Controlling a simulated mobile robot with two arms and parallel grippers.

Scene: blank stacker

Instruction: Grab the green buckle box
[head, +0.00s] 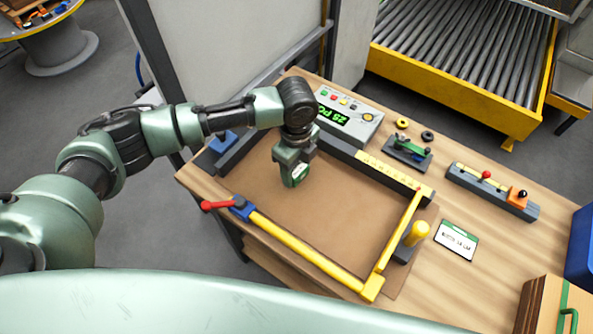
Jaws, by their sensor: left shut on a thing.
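My left gripper (294,163) reaches in from the left and points down over the brown board area of the wooden table. It is shut on a small green box with a white label (299,172), which I take to be the green buckle box. The box is mostly hidden by the fingers, and I cannot tell whether it touches the board. My right gripper is out of view.
A yellow frame bar (305,253) with a red handle edges the brown board (325,215). A control box with a green display (347,117) stands behind. A lever rail (490,192), label card (456,241) and cardboard box with green strap (545,308) lie right.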

